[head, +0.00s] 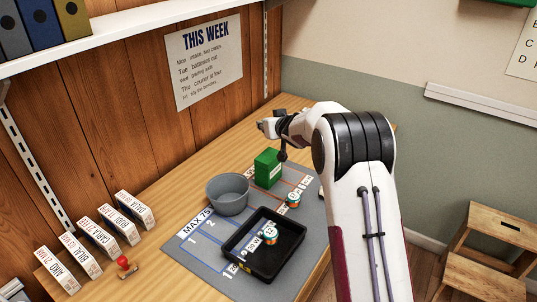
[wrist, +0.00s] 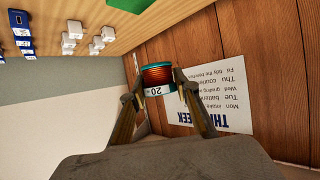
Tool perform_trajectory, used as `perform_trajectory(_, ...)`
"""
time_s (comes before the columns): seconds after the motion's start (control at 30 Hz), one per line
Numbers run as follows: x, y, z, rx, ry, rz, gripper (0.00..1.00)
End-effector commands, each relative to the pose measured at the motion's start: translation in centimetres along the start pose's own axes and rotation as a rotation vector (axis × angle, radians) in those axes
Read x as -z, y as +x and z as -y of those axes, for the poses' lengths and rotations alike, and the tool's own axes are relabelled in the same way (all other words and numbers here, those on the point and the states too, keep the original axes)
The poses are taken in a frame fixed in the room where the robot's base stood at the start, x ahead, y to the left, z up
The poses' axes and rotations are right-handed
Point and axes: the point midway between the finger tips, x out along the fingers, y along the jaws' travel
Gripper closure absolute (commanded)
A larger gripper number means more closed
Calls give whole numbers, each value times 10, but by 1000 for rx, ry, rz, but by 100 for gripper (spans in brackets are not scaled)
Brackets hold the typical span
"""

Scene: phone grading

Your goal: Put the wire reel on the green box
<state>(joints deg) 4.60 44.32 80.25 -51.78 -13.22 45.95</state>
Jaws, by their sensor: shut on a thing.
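In the head view my wrist is above and behind the green box (head: 267,169); the held reel cannot be made out there. The green box stands upright on the grey mat, its top clear. A green patch at the wrist view's top edge may be another thing; I cannot tell.
A grey bowl (head: 228,194) stands left of the green box. Labelled white boxes (head: 135,210) and a red stamp (head: 126,265) are at the left.

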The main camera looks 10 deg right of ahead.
Motion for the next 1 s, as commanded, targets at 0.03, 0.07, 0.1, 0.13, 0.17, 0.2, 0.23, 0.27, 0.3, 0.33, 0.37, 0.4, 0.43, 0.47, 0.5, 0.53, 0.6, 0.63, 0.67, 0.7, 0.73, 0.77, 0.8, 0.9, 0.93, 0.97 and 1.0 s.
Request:
perform_trajectory(0.03, -2, 1, 0, 0, 1, 1, 89)
perform_trajectory(0.07, -2, 1, 0, 0, 2, 1, 89)
perform_trajectory(0.1, -4, 2, 0, 1, 2, 2, 89)
perform_trajectory(0.13, -6, 3, 0, 1, 1, 2, 89)
perform_trajectory(0.17, -7, 3, 0, 1, 1, 3, 89)
perform_trajectory(0.2, -10, 5, 0, 1, 2, 3, 89)
perform_trajectory(0.23, -12, 6, 0, 1, 1, 3, 89)
perform_trajectory(0.27, -14, 7, 0, 1, 3, 2, 89)
perform_trajectory(0.3, -17, 8, 0, 1, 1, 2, 89)
perform_trajectory(0.33, -19, 9, 0, 1, 2, 1, 89)
perform_trajectory(0.37, -21, 10, 0, 1, 1, 1, 89)
perform_trajectory(0.4, -25, 12, 0, 0, 1, 2, 89)
perform_trajectory(0.43, -29, 14, 0, 0, 2, 3, 89)
perform_trajectory(0.47, -33, 16, 0, 0, 1, 4, 89)
perform_trajectory(0.5, -37, 18, 0, 1, 2, 3, 89)
perform_trajectory(0.53, -39, 19, 0, 1, 1, 2, 89)
perform_trajectory(0.6, -45, 22, 0, 0, 0, 2, 89)
perform_trajectory(0.63, -48, 23, 0, -1, 1, 2, 89)
perform_trajectory(0.67, -51, 24, 0, -1, 1, 3, 89)
perform_trajectory(0.7, -53, 25, 0, 0, 0, 2, 89)
perform_trajectory(0.73, -54, 26, 0, 0, 1, 2, 89)
perform_trajectory(0.77, -55, 26, 0, 0, 1, 1, 89)
perform_trajectory(0.8, -56, 27, 0, 0, 1, 0, 89)
perform_trajectory(0.9, -56, 27, 0, 0, 0, 0, 89)
perform_trajectory(0.93, -56, 27, 0, 0, 0, 0, 89)
perform_trajectory(0.97, -56, 27, 0, 0, 0, 0, 89)
perform_trajectory(1.0, -56, 27, 0, 0, 0, 0, 89)
